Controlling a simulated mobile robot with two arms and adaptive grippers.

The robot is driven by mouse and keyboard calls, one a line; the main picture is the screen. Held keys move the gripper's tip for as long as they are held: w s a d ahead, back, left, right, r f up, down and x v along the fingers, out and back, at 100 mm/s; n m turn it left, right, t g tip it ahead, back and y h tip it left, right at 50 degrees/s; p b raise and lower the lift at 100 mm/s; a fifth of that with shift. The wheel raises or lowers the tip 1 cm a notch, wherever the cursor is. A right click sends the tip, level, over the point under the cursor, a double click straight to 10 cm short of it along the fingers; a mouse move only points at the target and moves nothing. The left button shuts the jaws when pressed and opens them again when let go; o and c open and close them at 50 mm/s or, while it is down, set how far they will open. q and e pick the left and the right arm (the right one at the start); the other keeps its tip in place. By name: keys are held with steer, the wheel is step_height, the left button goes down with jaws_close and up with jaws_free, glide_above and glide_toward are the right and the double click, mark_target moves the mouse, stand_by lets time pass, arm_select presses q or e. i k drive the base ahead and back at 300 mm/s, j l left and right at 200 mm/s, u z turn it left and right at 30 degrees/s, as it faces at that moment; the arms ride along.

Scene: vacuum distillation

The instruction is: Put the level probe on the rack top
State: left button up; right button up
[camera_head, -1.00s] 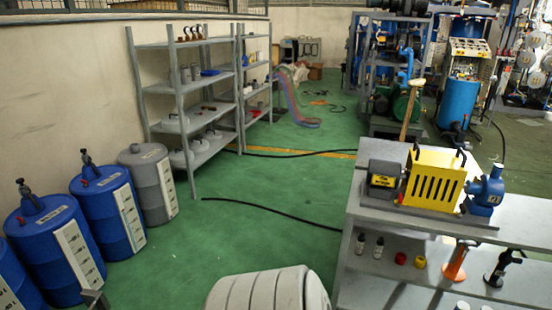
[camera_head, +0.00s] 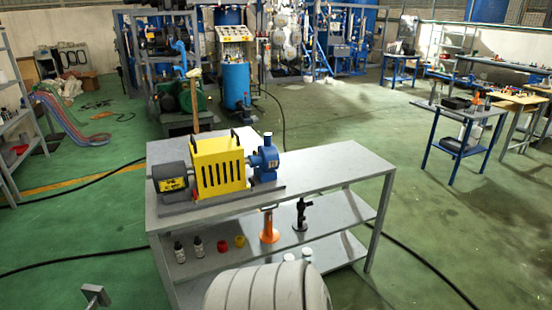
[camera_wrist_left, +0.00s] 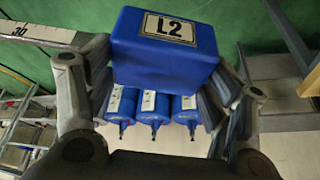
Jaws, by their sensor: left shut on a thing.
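My left gripper (camera_wrist_left: 162,88) is shut on a blue box-shaped thing with a white L2 label, which appears to be the level probe (camera_wrist_left: 165,42). It is held between the two grey fingers in the left wrist view, and its far side is hidden. In the head view the probe does not show; only a small grey piece at the lower left edge, perhaps of my left gripper, is visible. A grey rack (camera_head: 330,163) with a flat top and lower shelves stands at the centre. My right gripper is not in view.
A yellow-guarded pump unit (camera_head: 217,168) occupies the rack's left top; its right top is clear. Bottles, cups and an orange-based stand (camera_head: 269,228) sit on the shelf below. Blue drums (camera_wrist_left: 153,104) show beyond the probe. A black hose (camera_head: 430,268) lies on the floor at right.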

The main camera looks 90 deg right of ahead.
mark_target(323, 163)
steer(key=k+l+z, duration=0.15)
steer(key=l+z, duration=0.3)
steer(key=k+l+z, duration=0.1)
steer(key=l+z, duration=0.25)
steer(key=z, duration=0.15)
steer(key=l+z, duration=0.6)
steer(key=l, duration=0.25)
steer(key=i+l+z, duration=0.1)
steer(key=l, duration=0.3)
steer(key=l+z, duration=0.15)
steer(key=l, duration=0.3)
steer(key=i+l+z, duration=0.15)
steer(key=l, duration=0.25)
steer(key=i+l+z, duration=0.15)
steer(key=l, duration=0.2)
steer(key=i+l, duration=0.15)
steer(key=l, duration=0.3)
steer(key=i+l, duration=0.1)
steer(key=l, duration=0.35)
steer(key=i+l, duration=0.15)
steer(key=l, duration=0.3)
